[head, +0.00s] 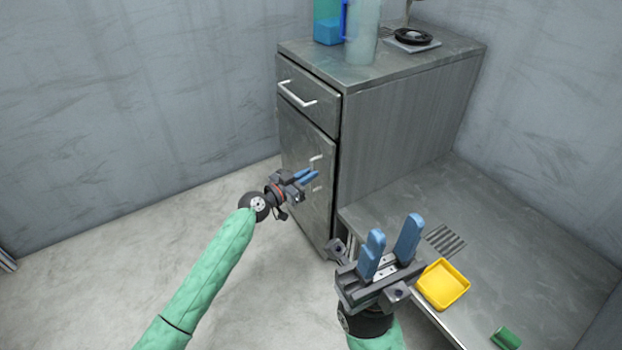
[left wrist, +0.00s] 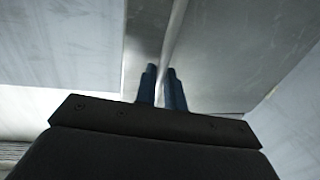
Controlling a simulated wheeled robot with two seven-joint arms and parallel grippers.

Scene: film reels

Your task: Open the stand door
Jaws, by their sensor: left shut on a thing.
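The grey metal stand (head: 400,130) is at the upper middle of the head view, with a drawer on top and the stand door (head: 300,150) below it. The door's pale vertical handle (head: 316,158) shows near its right edge, partly hidden by my left gripper. My left gripper (head: 315,175) is shut on the handle. In the left wrist view, its blue fingers (left wrist: 160,75) stand close together with a pale strip between their tips. A dark line runs along the door's right edge; I cannot tell if the door is ajar. My right gripper (head: 394,230) is open and empty.
A drawer handle (head: 296,94) sticks out above the door. A low metal bench (head: 520,230) adjoins the stand and holds a yellow tray (head: 443,284) and a green cylinder (head: 506,338). Containers and a black reel (head: 414,36) stand on top. The floor left of the door is clear.

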